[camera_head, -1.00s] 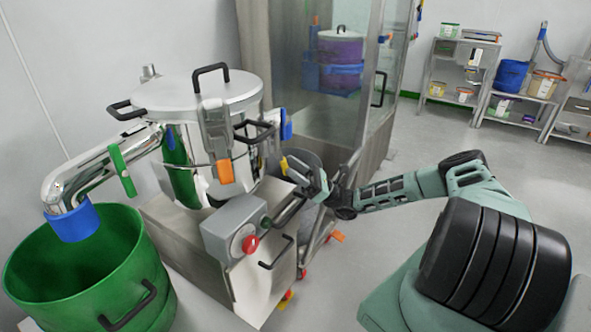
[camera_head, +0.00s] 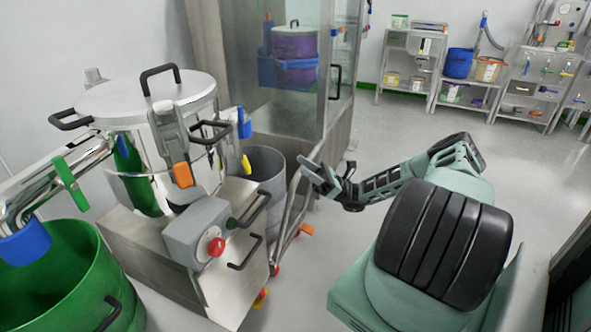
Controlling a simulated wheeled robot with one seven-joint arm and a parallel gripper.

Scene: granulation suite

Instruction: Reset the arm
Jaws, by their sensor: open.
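My green arm reaches from the lower right toward the middle of the view. My gripper (camera_head: 313,176) is at its far end, empty and open, with its fingers pointing left. It is in the air in front of a metal frame, apart from the steel granulator vessel (camera_head: 150,125).
A grey control box with a red knob (camera_head: 216,246) sits on the machine base. A green drum (camera_head: 70,285) stands at lower left and a grey bin (camera_head: 263,172) behind the machine. A glass-sided cabinet (camera_head: 290,90) stands behind. Shelves (camera_head: 455,75) line the back; the floor at right is clear.

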